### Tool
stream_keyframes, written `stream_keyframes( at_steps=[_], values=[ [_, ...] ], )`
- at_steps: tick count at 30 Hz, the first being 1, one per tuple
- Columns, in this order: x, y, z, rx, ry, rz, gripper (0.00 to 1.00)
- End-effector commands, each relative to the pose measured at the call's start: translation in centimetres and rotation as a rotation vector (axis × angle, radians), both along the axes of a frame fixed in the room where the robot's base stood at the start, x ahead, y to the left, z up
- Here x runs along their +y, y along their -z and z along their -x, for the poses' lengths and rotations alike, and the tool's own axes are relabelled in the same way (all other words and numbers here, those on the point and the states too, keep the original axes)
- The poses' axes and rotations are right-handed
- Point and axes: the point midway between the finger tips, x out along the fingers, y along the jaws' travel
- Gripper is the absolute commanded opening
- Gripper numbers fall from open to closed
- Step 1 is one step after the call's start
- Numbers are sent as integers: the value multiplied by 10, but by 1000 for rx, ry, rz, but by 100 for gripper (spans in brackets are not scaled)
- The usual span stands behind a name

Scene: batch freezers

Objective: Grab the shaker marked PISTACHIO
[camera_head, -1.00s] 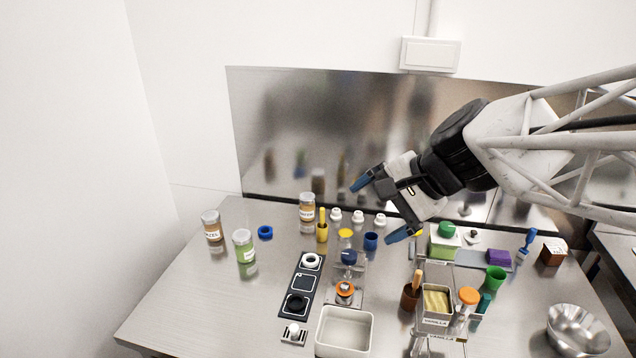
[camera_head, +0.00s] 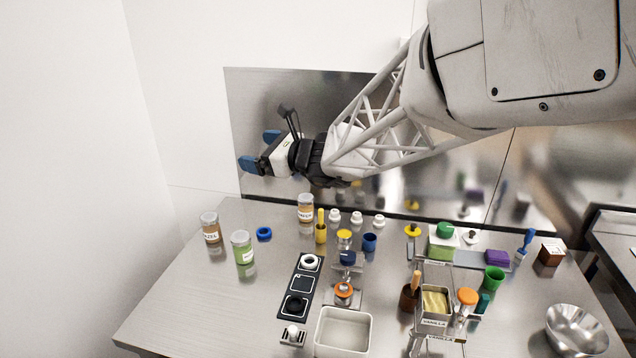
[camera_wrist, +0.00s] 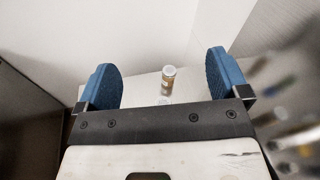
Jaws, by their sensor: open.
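Three clear shakers with pale lids stand upright on the steel table. One with green contents (camera_head: 243,248) is at the left front; its label is too small to read, but the colour suits pistachio. A brown one (camera_head: 211,229), whose label ends in "ZEL", stands to its left. Another brownish one (camera_head: 306,209) stands at the back. My gripper (camera_head: 258,150) is open and empty, high above the table's left back, apart from all shakers. In the wrist view, a brown shaker (camera_wrist: 168,82) shows between the open fingers, beyond them; I cannot tell which one.
A blue ring (camera_head: 264,234) lies right of the green shaker. A steel backsplash rises behind. The table's left front is clear.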

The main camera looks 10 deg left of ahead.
Motion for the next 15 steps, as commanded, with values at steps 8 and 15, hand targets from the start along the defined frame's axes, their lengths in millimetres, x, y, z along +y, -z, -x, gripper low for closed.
stream_keyframes(
  at_steps=[8, 15],
  values=[
    [29, 13, -17, 119, 56, -92, 93],
    [45, 35, -27, 193, 92, -146, 93]
  ],
)
